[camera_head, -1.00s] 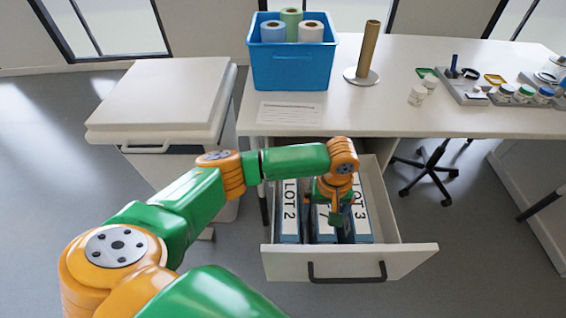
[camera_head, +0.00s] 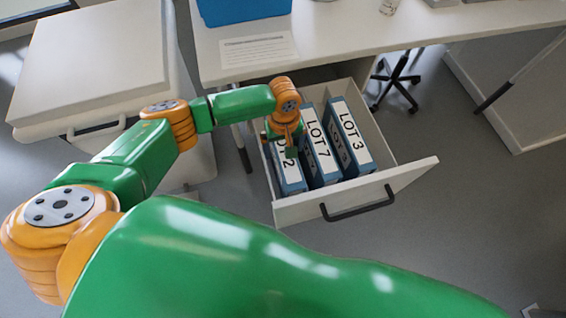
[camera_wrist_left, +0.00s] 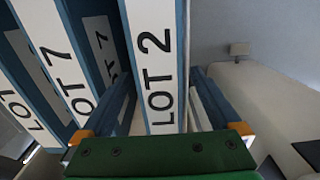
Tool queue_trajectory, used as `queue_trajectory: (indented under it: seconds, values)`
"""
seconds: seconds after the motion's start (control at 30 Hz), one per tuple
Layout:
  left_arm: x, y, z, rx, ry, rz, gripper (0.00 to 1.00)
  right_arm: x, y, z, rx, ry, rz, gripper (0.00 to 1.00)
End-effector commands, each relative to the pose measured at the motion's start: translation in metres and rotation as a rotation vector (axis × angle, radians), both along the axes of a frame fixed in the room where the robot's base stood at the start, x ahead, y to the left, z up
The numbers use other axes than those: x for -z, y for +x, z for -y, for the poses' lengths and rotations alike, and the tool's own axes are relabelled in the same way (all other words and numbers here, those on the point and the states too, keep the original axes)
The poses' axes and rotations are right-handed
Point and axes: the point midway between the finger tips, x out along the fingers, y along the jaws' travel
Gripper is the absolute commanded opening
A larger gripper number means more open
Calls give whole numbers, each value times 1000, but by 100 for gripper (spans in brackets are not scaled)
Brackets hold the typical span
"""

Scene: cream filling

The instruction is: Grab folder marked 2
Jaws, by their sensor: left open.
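The folder marked LOT 2 (camera_head: 290,175) stands upright at the left of the open drawer (camera_head: 345,201), blue with a white label. My left gripper (camera_head: 284,148) is over this folder, pointing down, and partly hides its label. In the left wrist view the LOT 2 folder (camera_wrist_left: 152,60) lies between the two spread fingers of my left gripper (camera_wrist_left: 160,92). The fingers are open, with one on each side of the folder; whether either touches it I cannot tell. My right gripper is not in view.
The LOT 7 folder (camera_head: 319,150) and LOT 3 folder (camera_head: 351,140) stand to the right in the same drawer. The drawer's black handle (camera_head: 357,205) faces the front. A desk (camera_head: 400,32) with a blue bin (camera_head: 240,8) is behind. A white cabinet (camera_head: 95,65) stands left.

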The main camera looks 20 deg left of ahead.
Motion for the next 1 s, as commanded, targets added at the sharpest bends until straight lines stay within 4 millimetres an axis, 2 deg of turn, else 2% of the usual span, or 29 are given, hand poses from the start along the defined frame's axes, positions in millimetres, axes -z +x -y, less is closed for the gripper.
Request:
queue_trajectory:
  seconds: [0.07, 0.4, 0.43, 0.83, 0.93, 1.0]
  values:
    - [-1, 0, 0, 0, 0, 0, 98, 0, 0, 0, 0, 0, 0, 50]
    - [-1, 0, 0, 0, 0, 0, 6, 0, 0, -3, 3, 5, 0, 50]
    - [-1, 0, 0, 0, 0, 0, 0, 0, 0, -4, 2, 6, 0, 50]
    - [-4, 1, 0, -1, -2, 1, 0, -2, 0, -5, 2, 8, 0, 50]
    - [-17, 1, 0, -1, -1, 2, 0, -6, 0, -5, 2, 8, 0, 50]
    - [-33, 1, 0, 0, -3, 3, 0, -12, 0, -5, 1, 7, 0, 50]
